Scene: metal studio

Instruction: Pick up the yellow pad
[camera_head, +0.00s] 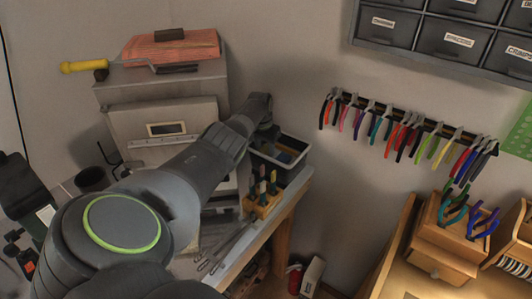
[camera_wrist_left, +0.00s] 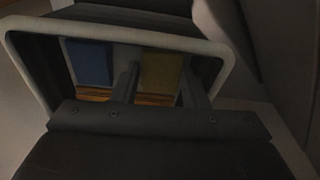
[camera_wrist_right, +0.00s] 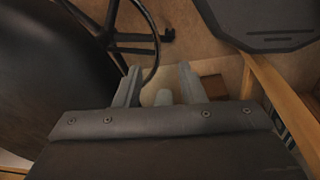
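The yellow pad (camera_wrist_left: 161,72) stands in a dark bin with a pale rim (camera_wrist_left: 125,31), to the right of a blue pad (camera_wrist_left: 90,63). My left gripper (camera_wrist_left: 158,82) is open over the bin, with one finger on each side of the yellow pad in the picture; I cannot tell whether they touch it. In the head view the left gripper (camera_head: 262,118) is at the bin (camera_head: 296,172), and its fingertips are hard to make out. My right gripper (camera_wrist_right: 160,83) is open and shows only in its own wrist view, with no held object visible.
Pliers (camera_head: 405,130) hang on the wall at right. A dark curved rim (camera_wrist_right: 145,40) is near my right gripper.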

